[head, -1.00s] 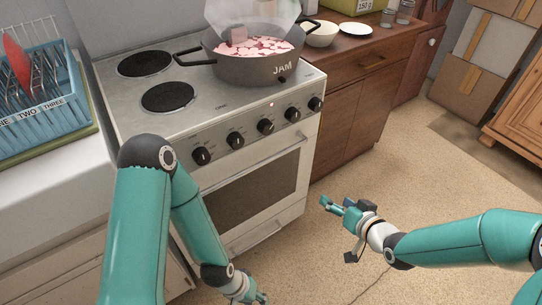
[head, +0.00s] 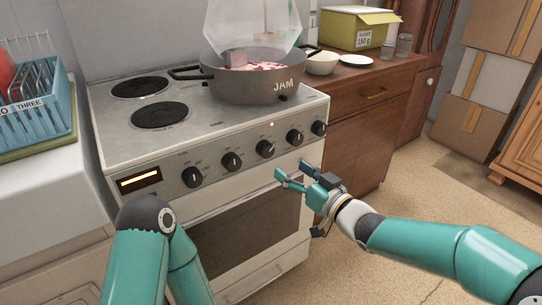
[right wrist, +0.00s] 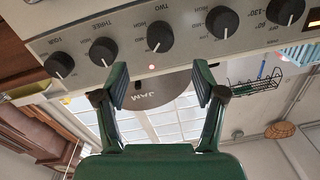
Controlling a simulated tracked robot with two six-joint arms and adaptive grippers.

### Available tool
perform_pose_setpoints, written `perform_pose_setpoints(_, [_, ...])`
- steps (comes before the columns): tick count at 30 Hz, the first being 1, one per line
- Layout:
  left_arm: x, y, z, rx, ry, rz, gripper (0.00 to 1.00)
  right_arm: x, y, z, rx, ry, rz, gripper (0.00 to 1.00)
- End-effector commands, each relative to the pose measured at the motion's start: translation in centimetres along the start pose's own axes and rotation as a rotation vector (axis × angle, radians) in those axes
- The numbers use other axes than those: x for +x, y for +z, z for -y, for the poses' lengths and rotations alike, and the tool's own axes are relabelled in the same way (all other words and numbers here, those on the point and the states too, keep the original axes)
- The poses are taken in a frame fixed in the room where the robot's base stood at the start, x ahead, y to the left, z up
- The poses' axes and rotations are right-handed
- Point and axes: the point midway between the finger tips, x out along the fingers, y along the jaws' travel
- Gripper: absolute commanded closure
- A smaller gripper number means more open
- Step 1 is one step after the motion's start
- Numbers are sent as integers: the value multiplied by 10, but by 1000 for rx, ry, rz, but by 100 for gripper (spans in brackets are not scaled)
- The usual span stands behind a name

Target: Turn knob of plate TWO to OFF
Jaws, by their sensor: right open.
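The knob of plate TWO (head: 264,149) is the middle black knob on the stove's front panel. It also shows in the right wrist view (right wrist: 160,36), near the label TWO, its white pointer mark facing the lower left of that picture. My right gripper (head: 291,169) is open and empty, in front of the oven door and a little below the knob row. In the right wrist view the knob lies beyond the gap between the fingertips (right wrist: 160,84), apart from them. My left arm is at the bottom of the head view; its gripper is out of frame.
Other knobs flank it, including THREE (head: 295,137) on the right and another (head: 231,161) on the left. A red light (right wrist: 152,68) glows near the TWO knob. A grey JAM pot (head: 250,88) stands on the stove (head: 215,118). The oven door handle runs below the panel.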

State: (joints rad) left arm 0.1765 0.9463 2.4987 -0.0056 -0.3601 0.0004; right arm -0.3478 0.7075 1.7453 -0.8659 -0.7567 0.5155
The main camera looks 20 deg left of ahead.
Motion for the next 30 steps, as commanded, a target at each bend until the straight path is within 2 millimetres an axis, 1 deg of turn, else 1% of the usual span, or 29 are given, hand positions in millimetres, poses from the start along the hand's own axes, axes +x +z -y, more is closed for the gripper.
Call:
perform_pose_setpoints(1, [2, 0, 1, 0, 0, 0, 60, 13, 2, 1, -2, -3, 1, 31])
perform_pose_setpoints(6, [4, 0, 1, 0, 0, 0, 60, 48, 1, 1, -1, -1, 0, 31])
perform_pose_setpoints(12, [4, 0, 2, 0, 0, 0, 60, 78, 1, 1, -1, -1, 1, 31])
perform_pose_setpoints(15, [4, 0, 2, 0, 0, 0, 60, 87, 1, 0, -1, -1, 1, 31])
perform_pose_setpoints(19, [4, 0, 2, 0, 0, 0, 60, 93, 1, 0, 0, 0, 1, 31])
perform_pose_setpoints(29, [4, 0, 2, 0, 0, 1, 60, 96, 1, 1, 0, 0, 1, 31])
perform_pose_setpoints(30, [4, 0, 2, 0, 0, 0, 60, 96, 1, 1, 0, 0, 1, 37])
